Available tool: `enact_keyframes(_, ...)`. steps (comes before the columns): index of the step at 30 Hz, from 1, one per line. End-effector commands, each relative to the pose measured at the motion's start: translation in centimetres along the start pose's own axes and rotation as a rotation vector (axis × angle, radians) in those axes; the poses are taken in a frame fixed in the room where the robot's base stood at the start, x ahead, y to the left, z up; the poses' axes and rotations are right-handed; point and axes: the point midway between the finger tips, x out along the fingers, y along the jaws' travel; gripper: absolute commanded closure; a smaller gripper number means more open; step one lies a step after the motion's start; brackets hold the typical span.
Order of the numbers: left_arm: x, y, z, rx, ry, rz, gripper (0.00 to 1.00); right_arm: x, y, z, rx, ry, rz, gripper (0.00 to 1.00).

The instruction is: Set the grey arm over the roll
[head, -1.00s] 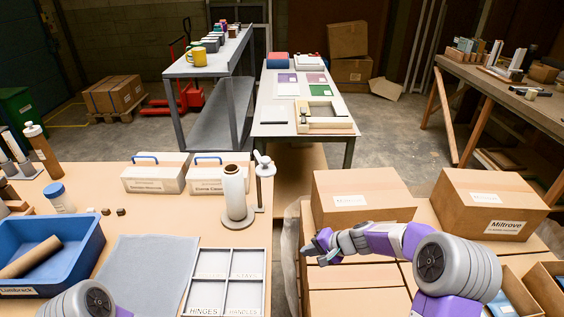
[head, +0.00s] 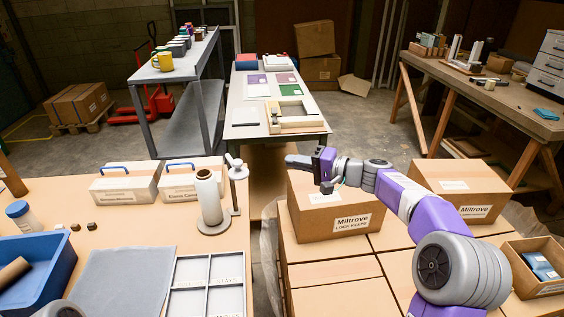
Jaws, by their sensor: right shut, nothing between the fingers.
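The pale roll (head: 208,196) stands upright on a round grey base on the left table. Right beside it stands a thin post, with the short light grey arm (head: 236,167) at its top. This arm tilts up and to the left; its end is near the roll's top but appears beside it, not over it. My right gripper (head: 296,160) is shut and empty, pointing left. In the picture it is to the right of the post, in front of the cardboard box's upper left part. My left gripper is out of view.
A divided white tray (head: 207,256), a grey mat (head: 125,279) and a blue bin (head: 66,268) lie in front on the left table. Two blue-handled boxes stand behind the roll. The cardboard box (head: 337,219) stands on the carton stack at right, across a narrow gap.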

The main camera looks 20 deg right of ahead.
Motion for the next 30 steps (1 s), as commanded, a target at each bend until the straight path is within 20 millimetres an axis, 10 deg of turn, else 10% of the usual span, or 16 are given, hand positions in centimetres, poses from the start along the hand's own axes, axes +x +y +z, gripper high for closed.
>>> enact_keyframes(12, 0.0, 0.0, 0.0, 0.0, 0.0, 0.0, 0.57, 8.9, 0.0, 0.2, 0.001, -0.005, -0.001, 1.0)
enact_keyframes(30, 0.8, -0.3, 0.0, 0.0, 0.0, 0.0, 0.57, 11.2, 0.0, 2.9, 0.001, -0.001, 0.0, 1.0)
